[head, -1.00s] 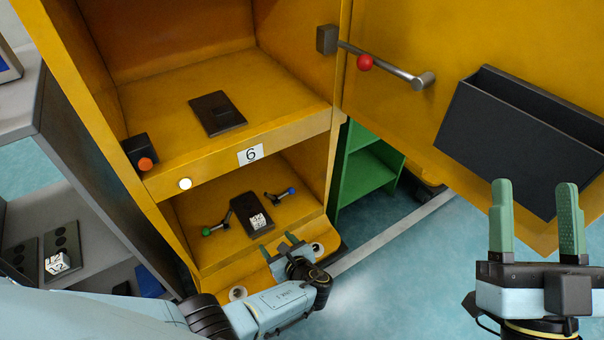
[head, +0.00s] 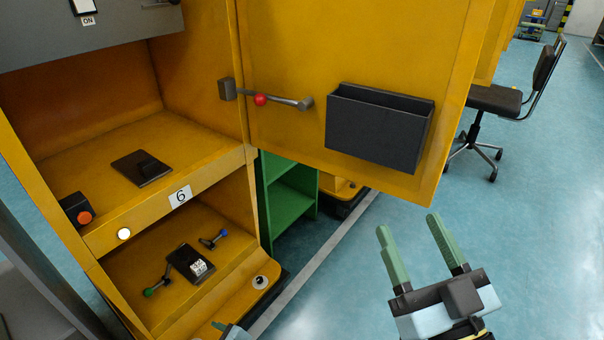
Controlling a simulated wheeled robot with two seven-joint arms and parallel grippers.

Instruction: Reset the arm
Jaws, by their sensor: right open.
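A metal arm with a red knob (head: 261,100) runs across the yellow door, from a dark block (head: 227,89) at the cabinet edge to a grey end on the door. In the lower compartment are a lever with a green knob (head: 150,292) and one with a blue knob (head: 223,233).
A black open bin (head: 378,130) is fixed to the door. The upper compartment has a dark plate (head: 142,168) and an orange button (head: 85,217). A green shelf (head: 290,200) stands behind. An office chair (head: 495,100) is at right. Blue floor is clear at lower right.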

